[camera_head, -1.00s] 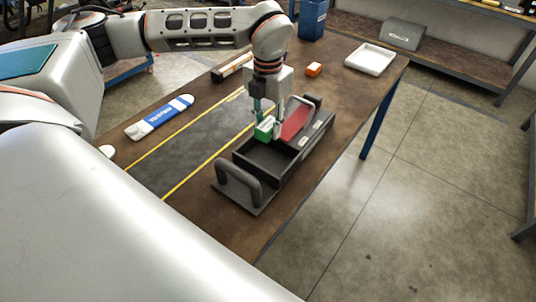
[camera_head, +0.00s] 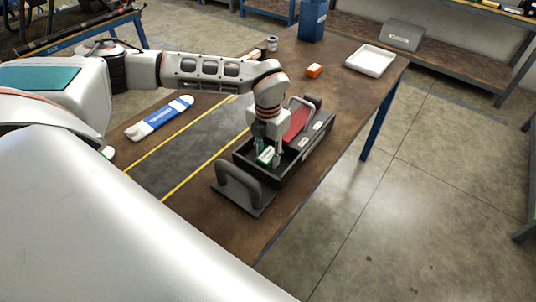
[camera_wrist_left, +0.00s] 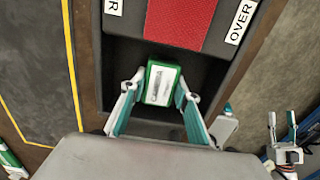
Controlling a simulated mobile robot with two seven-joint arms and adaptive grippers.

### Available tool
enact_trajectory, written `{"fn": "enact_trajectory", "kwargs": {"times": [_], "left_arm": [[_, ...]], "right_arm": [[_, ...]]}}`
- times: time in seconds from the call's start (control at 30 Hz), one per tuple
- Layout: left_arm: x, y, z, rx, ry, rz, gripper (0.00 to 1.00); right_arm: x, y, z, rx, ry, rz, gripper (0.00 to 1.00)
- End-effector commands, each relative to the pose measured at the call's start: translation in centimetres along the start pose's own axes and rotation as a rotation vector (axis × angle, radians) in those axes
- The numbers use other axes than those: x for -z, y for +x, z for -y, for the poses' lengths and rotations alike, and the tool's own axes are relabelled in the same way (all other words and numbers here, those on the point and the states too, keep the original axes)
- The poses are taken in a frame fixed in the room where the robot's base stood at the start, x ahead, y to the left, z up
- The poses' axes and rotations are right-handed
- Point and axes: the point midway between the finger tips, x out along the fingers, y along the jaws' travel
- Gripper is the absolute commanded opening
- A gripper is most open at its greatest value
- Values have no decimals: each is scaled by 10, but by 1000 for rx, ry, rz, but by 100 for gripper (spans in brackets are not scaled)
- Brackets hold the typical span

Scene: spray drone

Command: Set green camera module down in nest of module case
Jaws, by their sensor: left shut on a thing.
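The green camera module (camera_head: 265,156), with a white label on top, is between the fingers of my left gripper (camera_head: 268,160). In the left wrist view the module (camera_wrist_left: 161,84) sits between the two fingertips, inside the dark open nest of the module case. The black module case (camera_head: 290,166) lies on the table, with a grey handle at its near end and a red panel (camera_head: 296,124) beyond the nest. Whether the module touches the nest floor is hard to tell. My right gripper (camera_wrist_left: 281,122) shows at the wrist view's lower right, fingers apart and empty.
The case is near the table's right edge.

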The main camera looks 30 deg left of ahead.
Motion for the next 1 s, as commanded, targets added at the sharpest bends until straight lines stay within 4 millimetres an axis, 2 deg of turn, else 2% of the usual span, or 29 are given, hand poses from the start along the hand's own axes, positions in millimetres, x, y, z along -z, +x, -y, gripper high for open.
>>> {"fn": "enact_trajectory", "kwargs": {"times": [0.2,0.23,0.3,0.6,0.73,0.87,1.0], "left_arm": [[0,3,0,0,0,-1,8],[0,3,0,0,0,-1,33],[0,3,0,0,0,-1,47],[0,2,0,0,0,0,47],[-1,-4,0,0,0,2,47],[-1,-22,0,1,-1,3,47],[-2,-52,0,0,0,5,47]], "right_arm": [[-2,1,0,0,0,1,40],[-2,1,0,0,0,1,40],[-2,1,0,0,0,2,40],[-2,1,0,0,0,2,40],[0,0,0,0,0,1,40],[0,0,0,0,0,1,40],[2,-1,0,0,0,0,40]]}}
